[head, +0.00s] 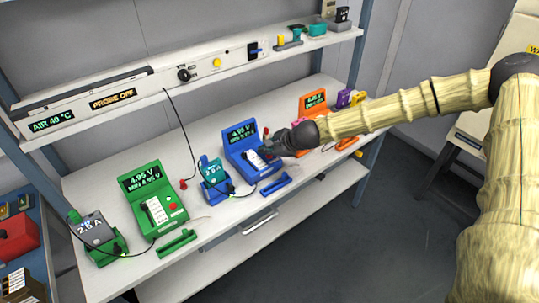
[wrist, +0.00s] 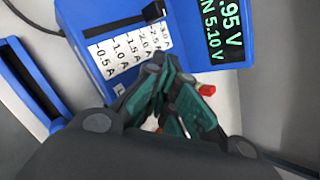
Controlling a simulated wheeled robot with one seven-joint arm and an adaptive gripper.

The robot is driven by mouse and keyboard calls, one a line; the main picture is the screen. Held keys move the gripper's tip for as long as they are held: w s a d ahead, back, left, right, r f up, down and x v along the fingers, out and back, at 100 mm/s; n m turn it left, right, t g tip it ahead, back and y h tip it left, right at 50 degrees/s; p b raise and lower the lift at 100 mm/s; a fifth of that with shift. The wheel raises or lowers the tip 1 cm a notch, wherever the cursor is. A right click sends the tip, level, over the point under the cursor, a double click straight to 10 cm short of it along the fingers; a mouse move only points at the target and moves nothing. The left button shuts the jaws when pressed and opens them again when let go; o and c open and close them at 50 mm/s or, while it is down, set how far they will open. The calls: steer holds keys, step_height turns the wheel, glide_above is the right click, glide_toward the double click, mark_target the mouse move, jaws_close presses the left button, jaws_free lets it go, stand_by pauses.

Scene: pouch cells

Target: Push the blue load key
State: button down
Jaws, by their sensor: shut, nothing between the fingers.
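The blue load unit (head: 241,140) stands on the upper bench with a lit display and a white current scale. In the wrist view the blue unit (wrist: 80,14) fills the top, with the scale (wrist: 118,50) marked in amps and a black slider (wrist: 154,11). My gripper (head: 269,151) is shut and empty, its fingertips over the front face of the blue unit, right of the scale. In the wrist view the closed fingers (wrist: 172,72) cover part of that face. I cannot tell whether they touch it. The load key itself is not clearly visible; a small red part (wrist: 207,90) shows beside the fingers.
A green unit (head: 150,190) stands to the left and an orange one (head: 313,103) to the right. A blue cell holder (head: 214,180) and a blue tray (head: 275,185) flank the blue unit. A shelf (head: 210,75) runs above, with a cable hanging down.

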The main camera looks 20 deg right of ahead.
mark_target(267, 157)
steer(key=shift+r, duration=0.45)
steer(key=shift+r+p, duration=0.15)
steer(key=shift+p, duration=0.15)
step_height(267, 157, up, 6)
steer(key=p, duration=0.4)
stand_by(0.5)
